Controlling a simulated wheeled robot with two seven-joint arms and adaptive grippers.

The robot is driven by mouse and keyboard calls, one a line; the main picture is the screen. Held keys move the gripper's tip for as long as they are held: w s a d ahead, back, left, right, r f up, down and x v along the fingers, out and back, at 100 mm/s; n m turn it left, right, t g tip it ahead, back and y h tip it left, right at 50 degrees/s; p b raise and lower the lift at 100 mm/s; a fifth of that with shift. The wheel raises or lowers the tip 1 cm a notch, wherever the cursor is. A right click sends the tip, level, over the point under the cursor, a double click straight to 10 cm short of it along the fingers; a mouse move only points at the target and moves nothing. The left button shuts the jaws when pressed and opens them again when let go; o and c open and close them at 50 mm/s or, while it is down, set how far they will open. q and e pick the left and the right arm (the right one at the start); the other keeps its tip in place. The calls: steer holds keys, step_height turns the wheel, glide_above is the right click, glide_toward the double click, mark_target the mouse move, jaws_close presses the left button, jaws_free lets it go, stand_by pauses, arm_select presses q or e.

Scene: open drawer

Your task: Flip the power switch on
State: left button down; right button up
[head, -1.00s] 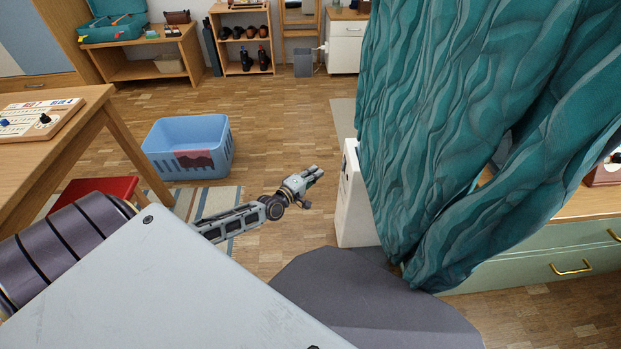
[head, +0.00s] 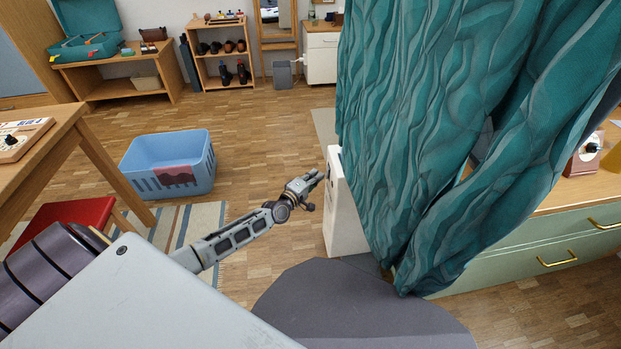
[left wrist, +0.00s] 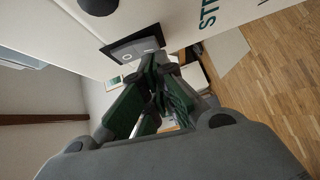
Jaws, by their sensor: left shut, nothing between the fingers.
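A white upright box (head: 343,215) stands on the floor beside the teal curtain, with its narrow left side facing my left arm. In the left wrist view the white panel (left wrist: 190,20) carries a power switch (left wrist: 137,48), a pale rocker with a round mark in a dark frame. My left gripper (head: 313,178) is shut and empty, close to the box's side. In the left wrist view its fingertips (left wrist: 160,62) are just below the switch and cover part of its lower edge. I cannot tell whether they touch it. My right gripper is not in view.
The teal curtain (head: 430,130) hangs against the box's right side. A green drawer cabinet (head: 520,245) stands at the right. A blue basket (head: 140,182) is on the floor at the left, near a wooden table (head: 75,125). A dark round knob (left wrist: 98,5) is near the switch.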

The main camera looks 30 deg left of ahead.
arm_select(q)
steer(key=shift+w+d, duration=0.1)
steer(key=shift+d, duration=0.05)
stand_by(0.3)
steer(key=shift+w+d+f, duration=0.15)
steer(key=shift+d+f, duration=0.05)
stand_by(0.3)
